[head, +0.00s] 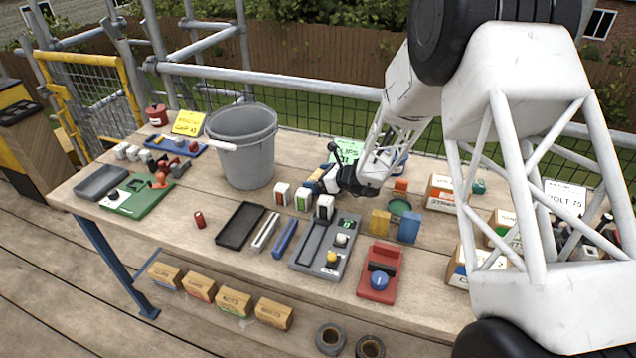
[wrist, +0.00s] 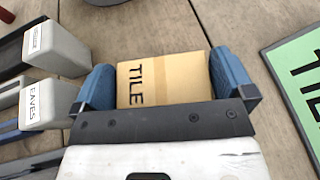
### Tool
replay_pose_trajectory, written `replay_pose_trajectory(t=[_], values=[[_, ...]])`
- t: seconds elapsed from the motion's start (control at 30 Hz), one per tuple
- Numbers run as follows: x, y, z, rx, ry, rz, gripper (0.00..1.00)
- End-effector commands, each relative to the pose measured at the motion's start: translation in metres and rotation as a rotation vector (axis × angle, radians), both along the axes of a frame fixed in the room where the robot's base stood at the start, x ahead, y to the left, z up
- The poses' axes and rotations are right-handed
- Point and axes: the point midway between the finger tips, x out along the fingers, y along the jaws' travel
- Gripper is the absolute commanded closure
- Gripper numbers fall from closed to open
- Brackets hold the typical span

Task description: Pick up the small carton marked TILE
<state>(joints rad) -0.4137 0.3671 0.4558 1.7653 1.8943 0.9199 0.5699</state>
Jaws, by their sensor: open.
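The small tan carton marked TILE (wrist: 165,82) lies on the wooden planks in the wrist view, its black lettering running along its left side. My gripper (wrist: 161,66) has its two blue fingers on either side of the carton, open around it. The right finger is very close to the carton's side; I cannot tell whether either finger touches. The near end of the carton is hidden by the gripper's dark crossbar. In the head view my gripper (head: 328,180) is low over the bench, and the carton is mostly hidden there.
White-ended blocks, one marked EAVES (wrist: 43,103), stand close left of the gripper. A green sign (wrist: 300,85) is to the right.

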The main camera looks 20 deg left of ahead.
Motion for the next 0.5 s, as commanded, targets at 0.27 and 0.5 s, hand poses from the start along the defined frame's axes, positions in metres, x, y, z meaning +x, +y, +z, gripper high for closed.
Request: replay_pose_trajectory(t=[0.27,0.5], values=[[0.0,-0.0002,0.0,0.0,0.0,0.0,0.09],[0.0,-0.0002,0.0001,0.0,0.0,0.0,0.34]])
